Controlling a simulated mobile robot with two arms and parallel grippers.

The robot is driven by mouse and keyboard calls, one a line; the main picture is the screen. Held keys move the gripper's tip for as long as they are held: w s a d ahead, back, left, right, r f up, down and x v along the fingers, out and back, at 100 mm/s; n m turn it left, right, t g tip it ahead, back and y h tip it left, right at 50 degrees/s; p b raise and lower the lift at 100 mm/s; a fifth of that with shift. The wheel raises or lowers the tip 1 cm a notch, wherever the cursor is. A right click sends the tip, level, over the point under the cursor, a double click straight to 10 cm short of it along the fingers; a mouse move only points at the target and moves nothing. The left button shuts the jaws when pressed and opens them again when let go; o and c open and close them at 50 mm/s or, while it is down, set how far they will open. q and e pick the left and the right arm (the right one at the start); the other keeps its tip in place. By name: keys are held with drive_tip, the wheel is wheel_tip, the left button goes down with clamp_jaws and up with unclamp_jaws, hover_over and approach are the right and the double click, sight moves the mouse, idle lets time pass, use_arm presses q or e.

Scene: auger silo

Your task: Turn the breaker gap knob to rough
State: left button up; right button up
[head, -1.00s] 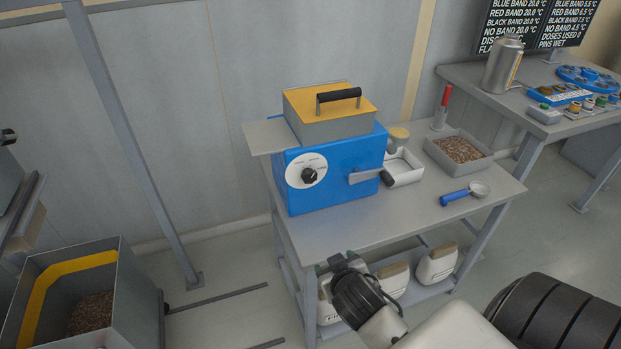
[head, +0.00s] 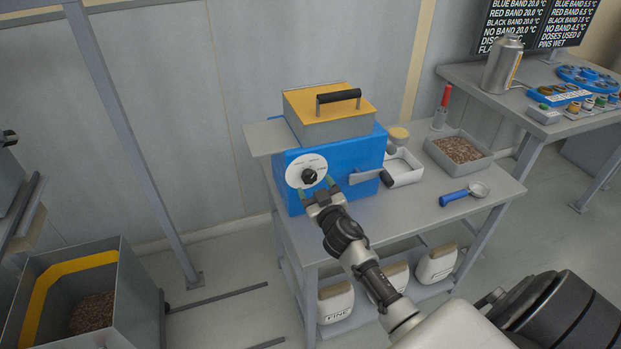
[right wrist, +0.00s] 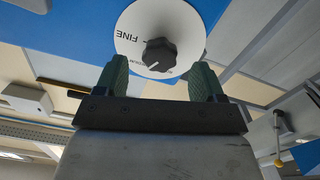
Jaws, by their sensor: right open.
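The breaker is a blue box (head: 345,170) with a yellow-topped hopper on the bench. Its gap knob (head: 309,176) is black and sits on a white dial (head: 296,168) on the front face. In the right wrist view the knob (right wrist: 159,55) shows a white pointer line, and the dial (right wrist: 135,22) reads FINE upside down; other lettering is partly hidden. My right gripper (head: 318,188) is open just in front of and below the knob. In the right wrist view its green fingertips (right wrist: 160,80) stand either side, short of the knob and apart from it. My left gripper is not in view.
White jugs (head: 335,303) stand on the shelf below.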

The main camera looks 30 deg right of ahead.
sight(312, 180)
drive_tip(key=shift+x, duration=2.15)
drive_tip(key=shift+c, duration=0.4)
drive_tip(key=shift+a, duration=0.1)
drive_tip(key=c, duration=0.8)
drive_tip(key=shift+c, duration=0.2)
drive_tip(key=shift+n, duration=0.4)
drive_tip(key=n+b, duration=0.1)
drive_tip(key=n, duration=0.4)
drive_tip(key=shift+s+n, duration=0.1)
drive_tip(key=shift+n, duration=0.2)
drive_tip(key=n, duration=0.5)
drive_tip(key=shift+n, duration=0.3)
